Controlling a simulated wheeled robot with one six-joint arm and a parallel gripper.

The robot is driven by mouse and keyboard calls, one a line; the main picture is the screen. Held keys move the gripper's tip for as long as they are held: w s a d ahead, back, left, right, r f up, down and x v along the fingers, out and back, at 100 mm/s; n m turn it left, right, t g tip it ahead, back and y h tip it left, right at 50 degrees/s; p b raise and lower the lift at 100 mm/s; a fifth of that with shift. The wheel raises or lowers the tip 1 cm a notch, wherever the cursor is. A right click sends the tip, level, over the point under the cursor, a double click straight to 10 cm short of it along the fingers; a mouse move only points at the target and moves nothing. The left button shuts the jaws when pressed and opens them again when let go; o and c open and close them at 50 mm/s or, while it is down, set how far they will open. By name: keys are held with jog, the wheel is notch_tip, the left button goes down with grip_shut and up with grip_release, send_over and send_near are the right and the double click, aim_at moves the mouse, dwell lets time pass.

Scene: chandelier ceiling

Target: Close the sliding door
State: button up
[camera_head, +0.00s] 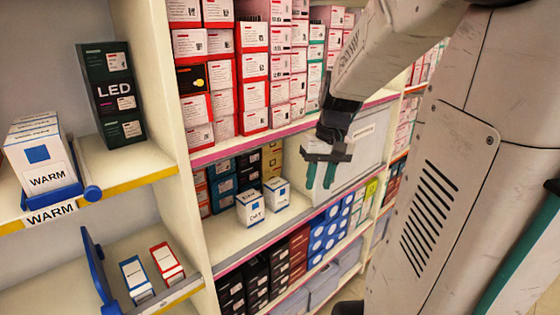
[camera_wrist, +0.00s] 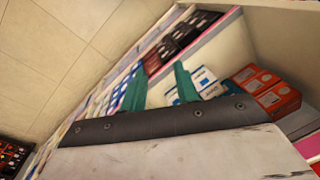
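A pale grey panel that looks like the sliding door (camera_head: 372,143) stands across the right part of the middle shelf bay in the head view, with a small label near its top. The left part of that bay is uncovered. My gripper (camera_head: 319,182) is in front of the bay, near the panel's left edge, with its green fingers pointing down. In the wrist view the two fingers of my gripper (camera_wrist: 158,78) are apart with nothing seen between them. I cannot tell whether a finger touches the panel, and I cannot make the panel out in the wrist view.
Two white boxes (camera_head: 263,200) stand on the uncovered shelf, left of my gripper. Stacked boxes fill the shelves above (camera_head: 252,65) and below (camera_head: 325,232). A cream upright (camera_head: 170,90) divides the bays. The wrist view shows open tiled floor (camera_wrist: 60,50).

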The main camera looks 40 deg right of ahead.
jog(key=w+d+f+n+t+h, duration=0.15)
jog(key=w+d, duration=0.25)
jog(key=d, duration=0.6)
jog(key=w+d+n+t+h, duration=0.15)
jog(key=w+d, duration=0.35)
jog(key=d, duration=0.5)
jog(key=shift+t+y, duration=0.4)
jog(key=x, duration=0.7)
jog(key=shift+s+a+f, duration=0.2)
jog(key=shift+s+f, duration=0.05)
jog(key=shift+f, duration=0.05)
jog(key=shift+c, duration=0.3)
grip_shut()
